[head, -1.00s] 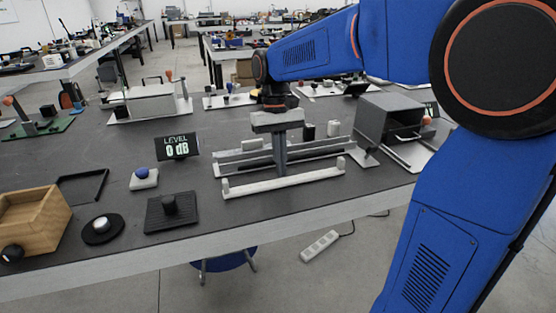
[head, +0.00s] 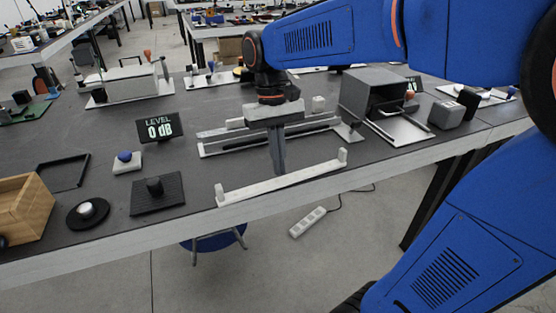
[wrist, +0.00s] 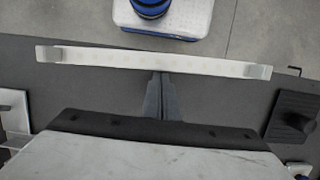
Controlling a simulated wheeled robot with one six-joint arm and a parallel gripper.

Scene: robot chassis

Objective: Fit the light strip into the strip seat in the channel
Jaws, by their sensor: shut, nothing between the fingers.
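The light strip (head: 285,182) is a long pale bar with a small upright block at each end. It lies along the table's front edge, and the wrist view shows it (wrist: 150,61) running along the edge, with floor beyond. The grey channel (head: 225,148) with its long slot lies behind it, apart from it and partly hidden by my gripper. My gripper (head: 279,171) points down between channel and strip, fingers shut and empty. In the wrist view the fingertips (wrist: 160,76) are at the strip's inner side, near its middle; I cannot tell whether they touch it.
A grey open box (head: 372,92) stands right of the channel. Floor lies just past the front edge.

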